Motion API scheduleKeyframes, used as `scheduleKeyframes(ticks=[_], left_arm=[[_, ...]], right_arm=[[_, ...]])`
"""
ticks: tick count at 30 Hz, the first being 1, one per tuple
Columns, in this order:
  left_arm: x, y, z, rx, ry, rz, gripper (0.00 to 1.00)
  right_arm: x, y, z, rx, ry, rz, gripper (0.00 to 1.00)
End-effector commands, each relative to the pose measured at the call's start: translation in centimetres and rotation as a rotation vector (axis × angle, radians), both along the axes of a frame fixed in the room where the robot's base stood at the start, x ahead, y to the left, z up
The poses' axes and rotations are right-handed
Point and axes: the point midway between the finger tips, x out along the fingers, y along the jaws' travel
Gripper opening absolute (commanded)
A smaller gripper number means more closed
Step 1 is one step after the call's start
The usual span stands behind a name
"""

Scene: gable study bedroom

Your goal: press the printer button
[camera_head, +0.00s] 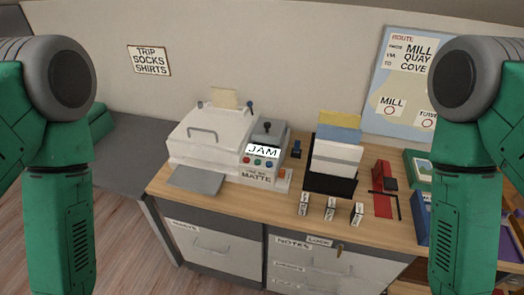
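The printer (205,140) is a white box with a handle on its lid, standing on the wooden desktop left of centre. Its control panel at the right has a lit display (262,151) reading "JAM". Below the display is a row of small coloured buttons (258,162), with a label reading "MATTE" under them. A small orange square (281,173) shows at the panel's lower right. A grey tray (195,180) sticks out in front. My two green arms come down at the left and right edges, apart from the printer. Both grippers are out of the picture.
Right of the printer stand a dark holder (329,184) with papers, several small labelled blocks (330,208) and a red tool-like object (383,178). Books lie at the far right. Drawers (313,262) are below the desktop. A map board (408,80) is on the wall.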

Motion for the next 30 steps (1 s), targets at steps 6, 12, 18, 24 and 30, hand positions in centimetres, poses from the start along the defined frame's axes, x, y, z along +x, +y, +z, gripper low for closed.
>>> scheduleKeyframes(ticks=[6,12,18,24,30], left_arm=[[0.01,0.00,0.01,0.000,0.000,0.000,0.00],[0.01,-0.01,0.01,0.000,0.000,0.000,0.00],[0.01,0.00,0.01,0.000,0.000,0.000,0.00],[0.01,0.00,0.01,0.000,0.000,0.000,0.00],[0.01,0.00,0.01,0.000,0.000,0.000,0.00]], right_arm=[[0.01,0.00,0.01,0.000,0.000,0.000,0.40],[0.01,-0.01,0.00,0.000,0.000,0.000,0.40],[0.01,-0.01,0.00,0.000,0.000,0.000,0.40],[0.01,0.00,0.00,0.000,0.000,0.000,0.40],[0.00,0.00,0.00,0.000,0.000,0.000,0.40]])
